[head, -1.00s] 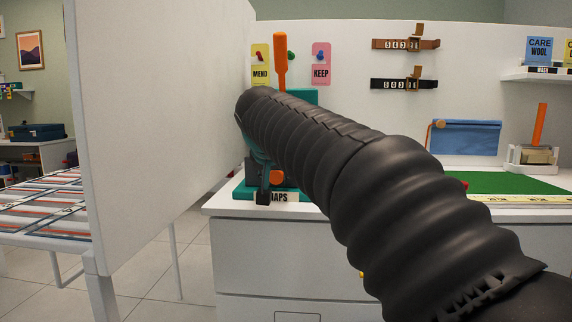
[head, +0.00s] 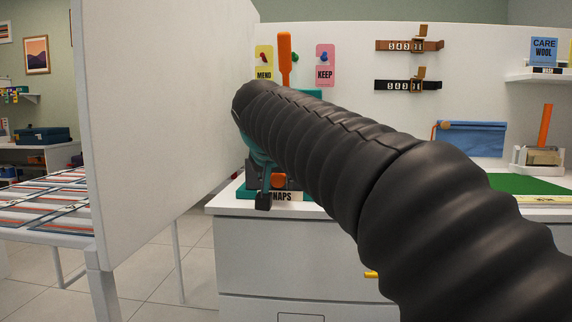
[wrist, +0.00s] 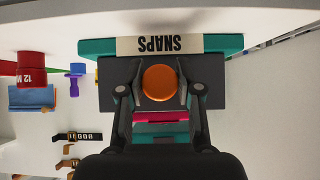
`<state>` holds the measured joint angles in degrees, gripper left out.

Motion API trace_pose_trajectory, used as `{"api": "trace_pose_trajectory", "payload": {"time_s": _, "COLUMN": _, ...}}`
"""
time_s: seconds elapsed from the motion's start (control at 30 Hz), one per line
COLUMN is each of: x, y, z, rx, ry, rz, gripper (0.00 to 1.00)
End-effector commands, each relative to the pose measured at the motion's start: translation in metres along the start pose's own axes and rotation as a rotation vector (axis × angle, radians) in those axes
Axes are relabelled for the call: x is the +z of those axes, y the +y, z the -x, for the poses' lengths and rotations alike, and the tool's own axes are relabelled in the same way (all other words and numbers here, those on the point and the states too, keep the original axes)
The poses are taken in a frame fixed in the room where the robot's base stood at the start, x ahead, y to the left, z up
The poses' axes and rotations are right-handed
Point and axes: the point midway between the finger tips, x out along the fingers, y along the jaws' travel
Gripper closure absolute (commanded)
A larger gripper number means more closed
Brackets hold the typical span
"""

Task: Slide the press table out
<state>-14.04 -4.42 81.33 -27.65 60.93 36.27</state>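The snap press (head: 312,95) is teal with an upright orange handle (head: 285,55) and stands at the left end of the white counter. Its SNAPS label (head: 284,197) is on the front of the base; the label also shows upside down in the wrist view (wrist: 158,44). The press table is a dark grey plate (wrist: 118,75) with a round orange knob (wrist: 160,82). My gripper (wrist: 160,95) has one finger on each side of the knob and looks closed on it. In the head view my arm hides most of the press and part of the knob (head: 279,181).
A tall white panel (head: 160,110) stands close to the left of my arm. White drawers (head: 290,255) lie under the counter. A green mat (head: 525,184), a blue pouch (head: 470,139) and hanging belts (head: 408,46) are to the right. Tiled floor is open at lower left.

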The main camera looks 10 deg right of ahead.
Motion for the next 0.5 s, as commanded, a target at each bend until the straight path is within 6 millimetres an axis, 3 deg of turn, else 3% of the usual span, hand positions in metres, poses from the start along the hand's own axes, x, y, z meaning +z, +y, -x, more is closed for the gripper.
{"api": "trace_pose_trajectory", "payload": {"time_s": 0.37, "x": 0.0025, "y": -0.0002, "z": 0.003, "rx": 0.0, "ry": 0.0, "rz": 0.0, "gripper": 0.67}}
{"api": "trace_pose_trajectory", "payload": {"time_s": 0.4, "x": 0.0025, "y": -0.0002, "z": 0.003, "rx": 0.0, "ry": 0.0, "rz": 0.0, "gripper": 0.58}}
{"api": "trace_pose_trajectory", "payload": {"time_s": 0.5, "x": 0.0028, "y": -0.0003, "z": 0.0032, "rx": 0.0, "ry": 0.0, "rz": 0.001, "gripper": 0.56}}
